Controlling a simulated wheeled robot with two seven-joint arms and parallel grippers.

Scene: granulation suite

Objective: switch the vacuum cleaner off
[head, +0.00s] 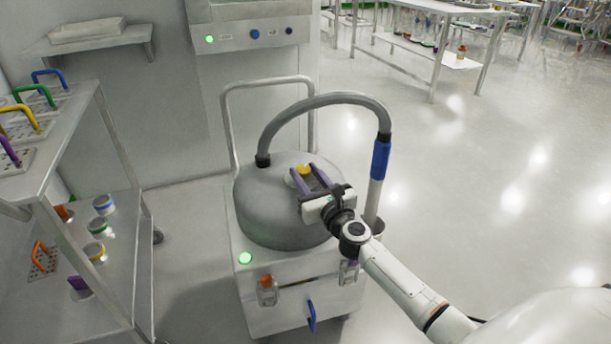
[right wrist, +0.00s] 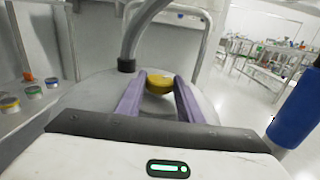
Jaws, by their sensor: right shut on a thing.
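The vacuum cleaner (head: 262,210) is a grey round drum on a white wheeled cart (head: 290,312). A yellow knob (head: 304,169) is on top of the drum. My right gripper (head: 305,176) reaches over the drum from the right, its purple fingers on both sides of the knob and shut on it. The right wrist view shows the yellow knob (right wrist: 159,84) between the fingertips, partly hidden by them. A green light (head: 245,258) glows on the cart's front corner. My left gripper is not in view.
A grey hose (head: 325,100) arches over the drum to a blue-gripped wand (head: 380,160) at the right. A rack (head: 60,120) with coloured handles stands at the left. A wall panel (head: 250,45) is behind. The floor at the right is clear.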

